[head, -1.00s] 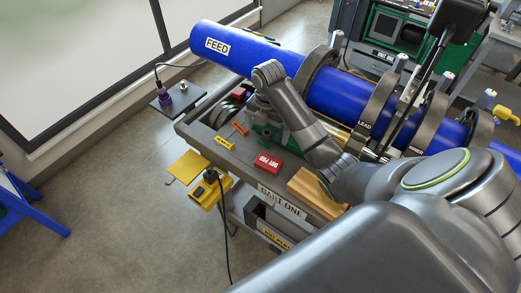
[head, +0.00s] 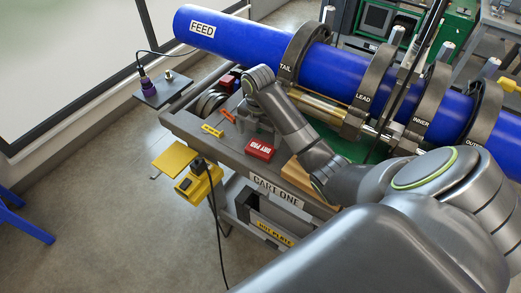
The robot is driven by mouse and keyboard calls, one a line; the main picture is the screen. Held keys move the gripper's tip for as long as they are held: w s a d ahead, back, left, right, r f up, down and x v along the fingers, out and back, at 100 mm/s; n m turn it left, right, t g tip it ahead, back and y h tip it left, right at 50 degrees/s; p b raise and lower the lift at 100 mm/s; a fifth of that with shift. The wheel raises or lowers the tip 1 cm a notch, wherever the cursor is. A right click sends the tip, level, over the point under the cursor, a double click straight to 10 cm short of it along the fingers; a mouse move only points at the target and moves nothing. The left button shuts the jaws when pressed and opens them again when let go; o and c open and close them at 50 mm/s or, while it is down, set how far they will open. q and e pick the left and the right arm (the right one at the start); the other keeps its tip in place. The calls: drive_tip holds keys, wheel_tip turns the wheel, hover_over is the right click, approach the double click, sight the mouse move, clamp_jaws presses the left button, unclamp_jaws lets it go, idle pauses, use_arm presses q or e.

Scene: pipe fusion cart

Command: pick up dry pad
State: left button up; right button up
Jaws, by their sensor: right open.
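The dry pad (head: 260,149) is a small red box with white "DRY PAD" lettering. It lies on the grey top of the cart, near its front edge, in the head view. My right arm comes in from the right, and my right gripper (head: 252,126) points down just behind the pad. It is open and apart from the pad. Its fingers are dark, small and partly hidden by the wrist. My left gripper is not in view.
A yellow tool (head: 212,131) and an orange tool (head: 228,116) lie left of the gripper. A wooden block (head: 297,172) is right of the pad. The blue feed pipe (head: 245,46) in its clamps runs behind. A yellow box (head: 199,183) hangs off the cart's left side.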

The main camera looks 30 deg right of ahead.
sight(258, 151)
wheel_tip(258, 151, down, 2)
drive_tip(key=shift+f+b, duration=0.2)
drive_tip(key=shift+b, duration=0.5)
drive_tip(key=shift+a+f+p, duration=0.15)
drive_tip(key=shift+f+p, duration=0.4)
drive_tip(key=shift+f, duration=1.95)
drive_tip(key=c, duration=0.9)
